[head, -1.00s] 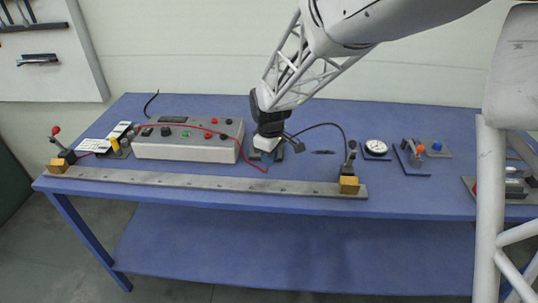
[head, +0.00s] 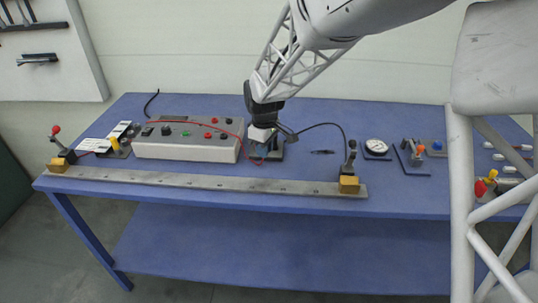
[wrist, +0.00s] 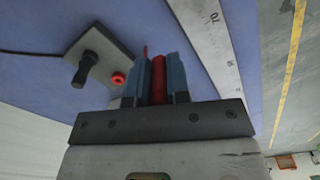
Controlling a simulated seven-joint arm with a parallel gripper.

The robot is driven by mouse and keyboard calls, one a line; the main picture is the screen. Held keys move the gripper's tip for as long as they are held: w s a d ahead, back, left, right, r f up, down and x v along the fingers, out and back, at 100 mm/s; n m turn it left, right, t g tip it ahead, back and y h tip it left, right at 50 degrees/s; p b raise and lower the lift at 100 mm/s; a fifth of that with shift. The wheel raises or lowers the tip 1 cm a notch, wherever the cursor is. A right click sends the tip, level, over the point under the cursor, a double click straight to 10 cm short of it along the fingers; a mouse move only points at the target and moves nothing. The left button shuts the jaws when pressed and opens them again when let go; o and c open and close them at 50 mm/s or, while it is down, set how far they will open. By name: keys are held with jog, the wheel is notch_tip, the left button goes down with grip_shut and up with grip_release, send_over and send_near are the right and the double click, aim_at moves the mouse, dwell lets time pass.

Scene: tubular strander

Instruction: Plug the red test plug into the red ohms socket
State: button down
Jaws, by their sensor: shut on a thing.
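The red test plug (wrist: 158,80) is held between the blue fingers of my gripper (wrist: 160,78) in the wrist view. In the head view my gripper (head: 261,148) is low over the bench, just right of the grey instrument box. A red-ringed socket (wrist: 118,79) sits on a small grey plate (wrist: 112,47), left of the fingers in the wrist view and apart from the plug. A black plug (wrist: 85,68) stands in the same plate. No ohms label is readable. The red lead (head: 180,126) runs across the box towards my gripper.
The grey box (head: 186,148) carries several coloured buttons. A long metal bar (head: 200,182) lies along the front edge, with a lever clamp (head: 350,160) at its right end. A black lead (head: 325,124) curves to that clamp.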

jog(key=w+a+r, duration=0.3)
jog(key=w+a, duration=0.7)
jog(key=w+a+r, duration=0.4)
jog(key=w+a, duration=0.6)
jog(key=a, duration=0.1)
jog(key=shift+r, duration=0.15)
jog(key=shift+f, duration=3)
jog(key=shift+f, duration=1.05)
jog(key=c, duration=1)
grip_release()
